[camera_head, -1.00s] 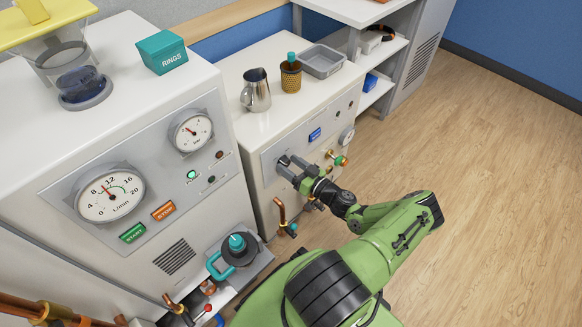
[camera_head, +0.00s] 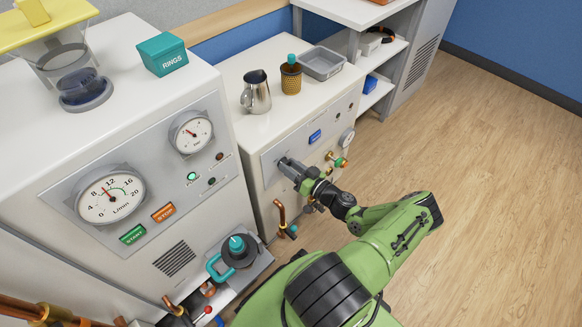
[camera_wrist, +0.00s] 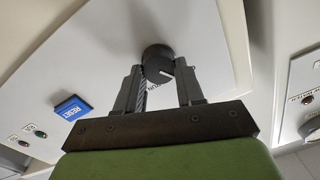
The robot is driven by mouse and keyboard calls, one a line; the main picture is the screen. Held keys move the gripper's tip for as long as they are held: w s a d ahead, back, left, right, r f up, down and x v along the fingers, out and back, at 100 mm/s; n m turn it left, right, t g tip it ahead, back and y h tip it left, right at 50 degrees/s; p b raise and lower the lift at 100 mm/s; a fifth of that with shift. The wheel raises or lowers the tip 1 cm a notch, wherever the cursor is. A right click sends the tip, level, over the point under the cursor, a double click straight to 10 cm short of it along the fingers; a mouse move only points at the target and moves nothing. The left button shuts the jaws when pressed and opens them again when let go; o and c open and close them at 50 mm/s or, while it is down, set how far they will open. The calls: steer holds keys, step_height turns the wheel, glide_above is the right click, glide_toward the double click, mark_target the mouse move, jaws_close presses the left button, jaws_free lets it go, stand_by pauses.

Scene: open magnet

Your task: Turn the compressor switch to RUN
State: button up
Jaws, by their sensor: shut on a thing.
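The compressor switch is a round black knob (camera_wrist: 158,60) on the grey-white panel, with a white pointer line that points to the lower right in the wrist view. My gripper (camera_wrist: 160,72) is shut on the knob, one finger on each side of it. A printed label (camera_wrist: 154,88) beside the knob is partly hidden by my gripper and cannot be read fully. In the head view my gripper (camera_head: 286,166) reaches the front panel of the low white cabinet (camera_head: 268,215), and it hides most of the knob.
A blue RESET button (camera_wrist: 72,107) sits on the same panel. A small gauge (camera_head: 346,138) and a brass valve with a green part (camera_head: 340,162) are to the right of my gripper. A metal jug (camera_head: 257,92) stands on the cabinet. Wooden floor is clear at right.

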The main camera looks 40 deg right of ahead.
steer(key=m, duration=0.4)
steer(key=shift+d+f, duration=0.1)
steer(key=m, duration=0.3)
steer(key=shift+m, duration=0.4)
steer(key=shift+f+m+h, duration=0.15)
steer(key=shift+m, duration=1.7)
steer(key=shift+f+m+h, duration=0.1)
steer(key=shift+m+h, duration=0.05)
steer(key=shift+m, duration=1.7)
steer(key=o, duration=1)
steer(key=shift+t, duration=0.3)
steer(key=shift+o, duration=0.2)
steer(key=shift+s, duration=0.1)
steer(key=s+p, duration=0.2)
steer(key=s, duration=1.3)
steer(key=shift+s+d+f, duration=0.3)
steer(key=shift+s, duration=0.05)
